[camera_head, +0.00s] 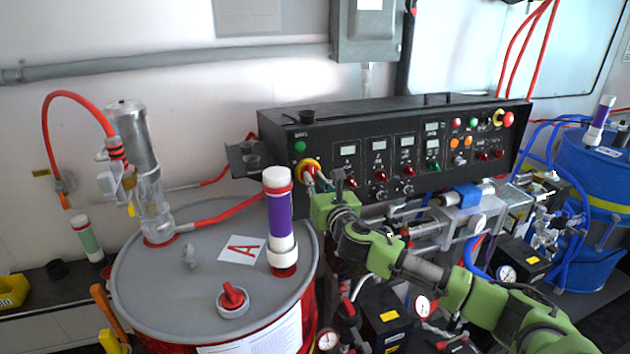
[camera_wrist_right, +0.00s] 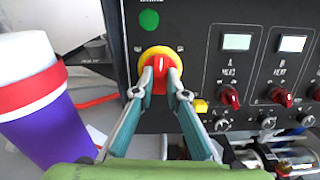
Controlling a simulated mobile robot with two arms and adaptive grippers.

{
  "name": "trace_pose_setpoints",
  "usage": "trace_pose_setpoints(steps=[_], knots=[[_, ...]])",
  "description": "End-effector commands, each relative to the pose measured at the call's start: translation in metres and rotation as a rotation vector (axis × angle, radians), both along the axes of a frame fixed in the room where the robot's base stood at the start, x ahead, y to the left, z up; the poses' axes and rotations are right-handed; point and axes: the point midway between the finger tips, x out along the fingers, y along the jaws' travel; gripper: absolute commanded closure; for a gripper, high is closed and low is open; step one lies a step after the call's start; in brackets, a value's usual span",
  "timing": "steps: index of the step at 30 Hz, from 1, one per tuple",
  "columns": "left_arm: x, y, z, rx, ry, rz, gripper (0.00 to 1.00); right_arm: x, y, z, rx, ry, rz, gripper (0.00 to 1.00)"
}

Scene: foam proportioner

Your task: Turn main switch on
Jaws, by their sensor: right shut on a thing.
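The main switch is a red knob on a round yellow plate (camera_wrist_right: 160,54) at the left end of the black control panel (camera_head: 335,122). In the head view the yellow plate (camera_head: 309,164) is partly hidden behind my right gripper (camera_head: 320,182). In the right wrist view my right gripper (camera_wrist_right: 160,91) has its two fingers on either side of the red knob (camera_wrist_right: 160,72), shut on it. The knob's handle looks about vertical. The small marks beside the plate are too small to read. My left gripper is not in view.
A red drum with a grey lid (camera_head: 150,290) stands left of the panel. A purple-and-white cylinder (camera_head: 279,220) rises from it close beside my right gripper. Red knobs (camera_wrist_right: 229,97) sit right of the switch. Hoses, gauges and fittings crowd the space below the panel.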

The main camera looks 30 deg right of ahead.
Motion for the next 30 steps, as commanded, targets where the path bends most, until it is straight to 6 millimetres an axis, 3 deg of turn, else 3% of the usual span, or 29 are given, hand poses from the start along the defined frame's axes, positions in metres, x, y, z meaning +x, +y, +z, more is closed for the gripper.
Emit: trace_pose_setpoints(steps=[30], knots=[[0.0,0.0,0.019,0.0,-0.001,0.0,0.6,0.001,0.004,0.002,0.639,-0.152,-0.121,1.0]])
